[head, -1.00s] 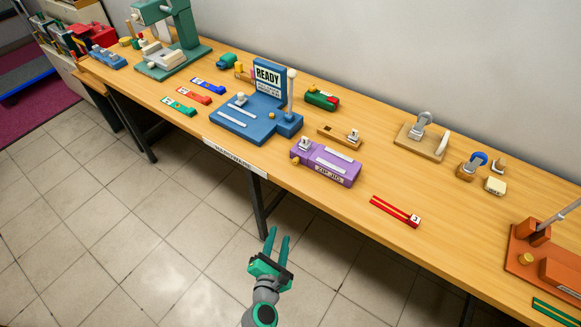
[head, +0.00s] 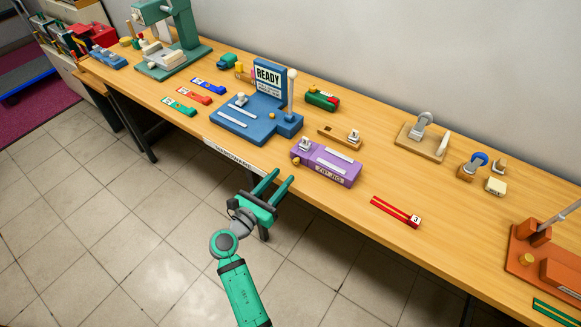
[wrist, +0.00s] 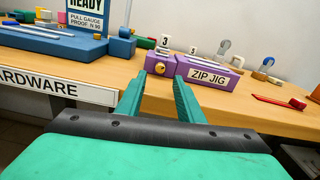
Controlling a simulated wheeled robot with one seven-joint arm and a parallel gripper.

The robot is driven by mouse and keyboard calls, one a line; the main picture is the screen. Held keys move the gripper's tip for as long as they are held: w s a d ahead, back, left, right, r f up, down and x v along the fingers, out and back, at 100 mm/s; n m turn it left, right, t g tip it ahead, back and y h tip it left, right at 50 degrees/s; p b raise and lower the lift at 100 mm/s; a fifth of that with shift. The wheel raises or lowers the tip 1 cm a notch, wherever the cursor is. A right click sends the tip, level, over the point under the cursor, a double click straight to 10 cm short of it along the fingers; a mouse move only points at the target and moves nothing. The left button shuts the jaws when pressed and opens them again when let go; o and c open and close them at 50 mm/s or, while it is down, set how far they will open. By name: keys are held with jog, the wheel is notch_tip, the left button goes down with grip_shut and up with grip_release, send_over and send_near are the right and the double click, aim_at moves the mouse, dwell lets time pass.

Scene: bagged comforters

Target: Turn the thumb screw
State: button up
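A purple block labelled ZIP JIG (head: 325,166) stands near the front edge of the bench. A small gold round knob, which looks like a thumb screw (head: 295,162), sits at its left end. In the wrist view the knob (wrist: 160,68) shows on the purple jig's front face (wrist: 207,84), just beyond and between my fingertips. My gripper (head: 283,175) is open and empty, in front of the bench edge and close to the jig's left end. A visible gap lies between its fingers in the wrist view (wrist: 158,84). I see no contact with the knob.
A blue fixture (head: 235,121) with a READY sign and another gold knob (head: 271,116) stands left of the jig. A red strip (head: 394,211) lies to the right. An orange fixture (head: 540,265) is at far right. The bench front between jig and strip is clear.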

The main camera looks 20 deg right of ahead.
aim_at(295, 163)
jog(key=shift+x, duration=3.05)
grip_shut()
